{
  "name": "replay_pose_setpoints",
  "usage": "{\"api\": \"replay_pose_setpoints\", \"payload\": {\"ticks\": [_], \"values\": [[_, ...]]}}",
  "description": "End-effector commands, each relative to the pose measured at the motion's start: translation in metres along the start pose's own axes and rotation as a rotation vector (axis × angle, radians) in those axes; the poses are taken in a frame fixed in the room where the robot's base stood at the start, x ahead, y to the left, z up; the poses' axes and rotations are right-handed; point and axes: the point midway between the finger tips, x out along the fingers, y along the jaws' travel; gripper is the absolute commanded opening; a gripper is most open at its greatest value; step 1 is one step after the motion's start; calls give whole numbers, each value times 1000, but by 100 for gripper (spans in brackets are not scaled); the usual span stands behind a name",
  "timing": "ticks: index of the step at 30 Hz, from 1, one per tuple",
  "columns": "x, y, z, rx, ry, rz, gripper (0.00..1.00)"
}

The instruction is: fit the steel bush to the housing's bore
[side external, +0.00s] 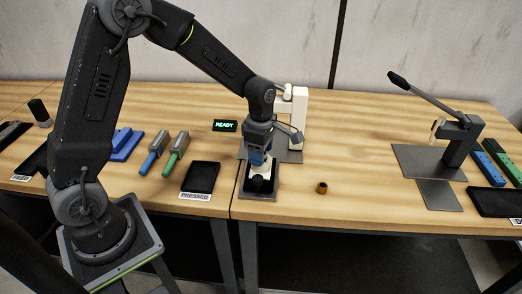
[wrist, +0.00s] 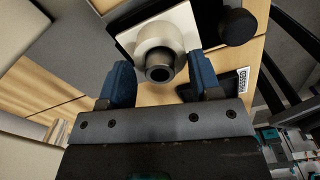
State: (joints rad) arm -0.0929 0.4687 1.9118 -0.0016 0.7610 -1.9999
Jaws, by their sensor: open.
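The cream housing (wrist: 183,22) has a square base and a round boss, and stands below my gripper. A grey steel bush (wrist: 160,73) with a dark hole shows at the top of the boss; I cannot tell how deep it sits in the bore. My gripper (wrist: 160,88) is open, with one blue finger on each side of the bush and apart from it. In the side external view my gripper (side external: 258,158) points down just over the housing (side external: 261,170), hiding its top and the bush.
A white press (side external: 299,115) stands right behind my gripper. An orange-brown ring (side external: 321,187) lies on the table to the right. A black PRESSED tray (side external: 201,177) and blue- and green-handled tools (side external: 176,155) are to the left. A lever press (side external: 455,145) stands at the right.

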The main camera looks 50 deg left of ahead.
Motion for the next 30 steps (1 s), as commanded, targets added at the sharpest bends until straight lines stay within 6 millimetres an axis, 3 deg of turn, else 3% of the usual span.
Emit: {"api": "replay_pose_setpoints", "payload": {"ticks": [7, 11, 24, 30], "values": [[-2, 0, 0, 0, 0, 1, 58], [-15, 1, 0, 0, -2, 4, 58], [-108, 1, 0, 0, -2, 5, 58], [-132, 0, 0, 0, -1, 2, 58]]}}
